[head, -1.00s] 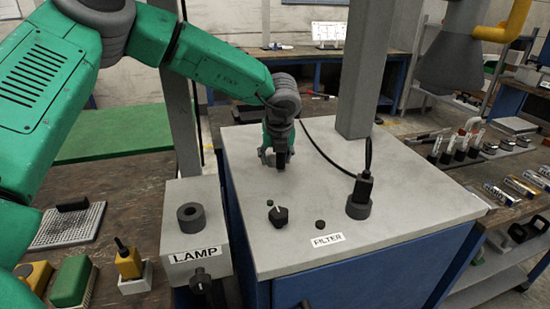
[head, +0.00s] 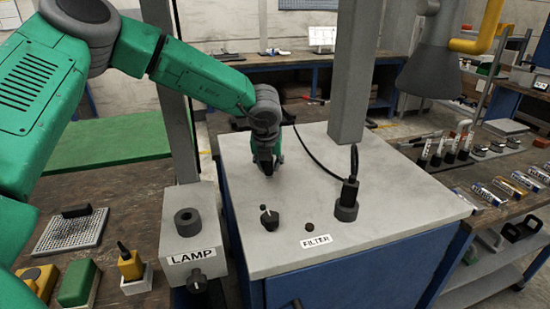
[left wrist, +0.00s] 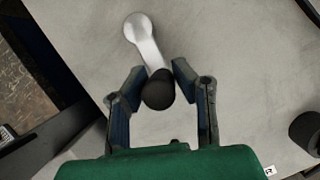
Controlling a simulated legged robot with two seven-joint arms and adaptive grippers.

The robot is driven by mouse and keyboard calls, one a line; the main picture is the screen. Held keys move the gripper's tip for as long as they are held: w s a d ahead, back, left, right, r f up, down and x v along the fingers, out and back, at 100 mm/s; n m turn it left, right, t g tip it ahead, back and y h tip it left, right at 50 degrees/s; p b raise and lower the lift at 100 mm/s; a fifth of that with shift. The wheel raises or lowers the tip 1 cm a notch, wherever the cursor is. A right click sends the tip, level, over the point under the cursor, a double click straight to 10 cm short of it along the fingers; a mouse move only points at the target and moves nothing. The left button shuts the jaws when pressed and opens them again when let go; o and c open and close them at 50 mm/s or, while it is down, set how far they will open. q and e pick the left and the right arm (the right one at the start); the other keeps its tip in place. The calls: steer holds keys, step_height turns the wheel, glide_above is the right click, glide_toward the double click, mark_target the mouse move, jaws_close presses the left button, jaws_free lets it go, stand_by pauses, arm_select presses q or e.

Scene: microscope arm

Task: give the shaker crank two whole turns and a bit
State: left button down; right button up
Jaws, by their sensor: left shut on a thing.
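The shaker crank shows in the left wrist view as a silver arm (left wrist: 144,38) with a round end and a black knob (left wrist: 158,90) at its near end. My left gripper (head: 268,170) is low over the left back part of the grey cabinet top. In the left wrist view its two fingers (left wrist: 157,92) are closed in on both sides of the black knob. The crank arm points up and slightly left from the knob there. In the head view the gripper hides most of the crank. My right gripper is in neither view.
The cabinet top (head: 400,198) bears a black dial (head: 270,219), a FILTER label (head: 316,241), a black socket with a cable (head: 346,205) and a thick grey post (head: 350,80). A LAMP box (head: 188,225) stands at its left. Tables with small items flank the cabinet.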

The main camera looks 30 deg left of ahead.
arm_select(q)
steer(key=a+m+p, duration=0.2)
steer(key=p, duration=0.1)
steer(key=shift+s+h, duration=0.3)
steer(key=shift+h, duration=0.1)
steer(key=shift+a+f+m, duration=0.1)
steer(key=shift+m, duration=0.3)
steer(key=shift+w+f, duration=0.25)
steer(key=shift+f, duration=0.05)
steer(key=c, duration=1.8)
jaws_free()
steer(key=shift+w+f, duration=0.1)
steer(key=shift+f, duration=0.1)
steer(key=o, duration=0.5)
steer(key=shift+s+r, duration=0.35)
steer(key=shift+r, duration=0.05)
steer(key=shift+d+r, duration=0.1)
steer(key=shift+d, duration=0.2)
steer(key=shift+d+r, duration=0.1)
steer(key=shift+r, duration=0.15)
steer(key=shift+s+a+v, duration=0.15)
steer(key=shift+v, duration=2.65)
steer(key=shift+s+a+v, duration=0.1)
steer(key=shift+v, duration=2.75)
